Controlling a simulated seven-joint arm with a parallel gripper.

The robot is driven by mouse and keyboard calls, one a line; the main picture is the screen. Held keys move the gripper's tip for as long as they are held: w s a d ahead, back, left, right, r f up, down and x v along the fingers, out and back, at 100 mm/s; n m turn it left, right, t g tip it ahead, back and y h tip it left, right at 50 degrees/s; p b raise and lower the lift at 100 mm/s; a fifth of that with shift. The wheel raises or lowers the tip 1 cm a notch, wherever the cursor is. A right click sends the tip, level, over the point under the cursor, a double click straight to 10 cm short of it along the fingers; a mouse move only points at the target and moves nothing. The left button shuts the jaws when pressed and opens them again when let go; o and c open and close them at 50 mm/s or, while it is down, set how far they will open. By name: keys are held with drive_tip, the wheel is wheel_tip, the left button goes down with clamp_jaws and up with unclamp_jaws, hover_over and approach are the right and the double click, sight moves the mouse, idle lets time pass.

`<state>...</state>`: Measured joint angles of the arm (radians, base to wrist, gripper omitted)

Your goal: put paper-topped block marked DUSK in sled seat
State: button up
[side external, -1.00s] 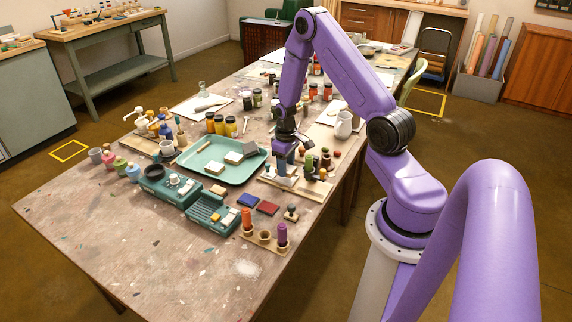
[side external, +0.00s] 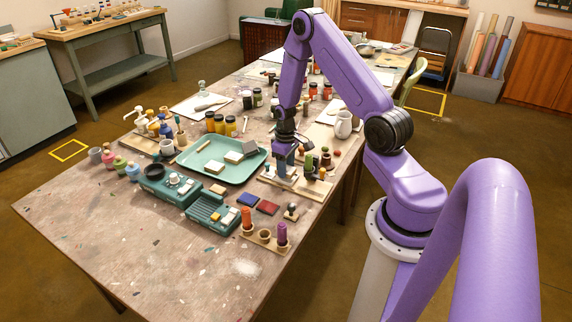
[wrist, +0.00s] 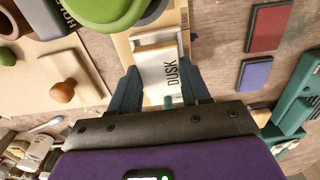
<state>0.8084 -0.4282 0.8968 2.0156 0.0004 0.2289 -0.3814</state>
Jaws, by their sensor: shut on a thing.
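The paper-topped block marked DUSK (wrist: 160,75) is pale, with black lettering readable in the wrist view. It sits between the two dark teal fingers of my gripper (wrist: 160,92), which is shut on it. In the side view my gripper (side external: 286,160) is low over a light wooden board (side external: 313,190) at the table's right side; the block is mostly hidden there. A pale wooden piece with a white frame (wrist: 155,42) is right beside the block in the wrist view; I cannot tell whether they touch. I cannot tell for sure which thing is the sled seat.
A teal ribbed unit (side external: 205,210) stands left of two flat pads, blue (side external: 248,200) and red (side external: 268,207). A green round thing (wrist: 108,12) and a brown-knobbed stamp (wrist: 62,92) are close by.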

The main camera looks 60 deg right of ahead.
drive_tip(key=shift+f, duration=0.75)
idle(0.8)
drive_tip(key=o, duration=1.5)
drive_tip(key=shift+o, duration=0.2)
drive_tip(key=shift+r, duration=4)
